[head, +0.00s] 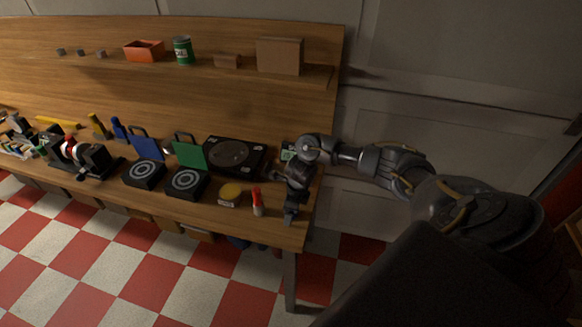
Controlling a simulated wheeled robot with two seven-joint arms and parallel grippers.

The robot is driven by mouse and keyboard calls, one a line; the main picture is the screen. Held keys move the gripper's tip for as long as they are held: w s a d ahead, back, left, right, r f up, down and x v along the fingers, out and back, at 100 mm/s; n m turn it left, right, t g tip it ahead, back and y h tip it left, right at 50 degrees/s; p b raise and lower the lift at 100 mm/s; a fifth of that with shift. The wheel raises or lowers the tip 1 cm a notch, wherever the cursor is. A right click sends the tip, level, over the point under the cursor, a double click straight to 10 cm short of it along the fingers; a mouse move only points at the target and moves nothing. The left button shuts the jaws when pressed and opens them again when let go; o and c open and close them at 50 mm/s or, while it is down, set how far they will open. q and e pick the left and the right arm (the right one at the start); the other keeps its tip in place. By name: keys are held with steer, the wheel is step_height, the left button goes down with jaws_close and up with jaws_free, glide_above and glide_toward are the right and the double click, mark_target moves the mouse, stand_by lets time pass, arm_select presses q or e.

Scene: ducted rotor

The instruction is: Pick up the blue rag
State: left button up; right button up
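No clear rag shape shows on the bench top. A small dark blue patch (238,243) shows low under the front edge of the workbench (262,226), mostly hidden by it; I cannot tell whether it is the blue rag. My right arm reaches in from the right. My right gripper (290,212) is at the right end of the bench, beside the red-topped bottle (257,203), and points down. Its fingers are too dark and small to show whether they are open or shut. My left gripper is out of view.
Two black units stand with a blue panel (147,147) and a green panel (190,154). A black turntable-like box (235,154) and a yellow-topped tin (230,193) are near my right gripper. The shelf above holds an orange bin (144,52) and a cardboard box (279,57). The checkered floor in front looks clear.

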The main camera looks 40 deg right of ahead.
steer(key=c, duration=1.1)
steer(key=shift+c, duration=0.2)
steer(key=shift+r, duration=0.1)
steer(key=shift+r+b, duration=0.2)
steer(key=shift+b, duration=0.1)
step_height(320, 180, up, 2)
steer(key=shift+w+d+r+b, duration=0.1)
steer(key=shift+r+b, duration=0.05)
steer(key=shift+b, duration=0.7)
steer(key=s+a+r+p, duration=0.2)
steer(key=s+a+r, duration=0.6)
steer(key=a+r, duration=0.2)
steer(key=shift+s+a+p, duration=0.15)
steer(key=shift+a+p, duration=0.15)
steer(key=shift+a, duration=0.55)
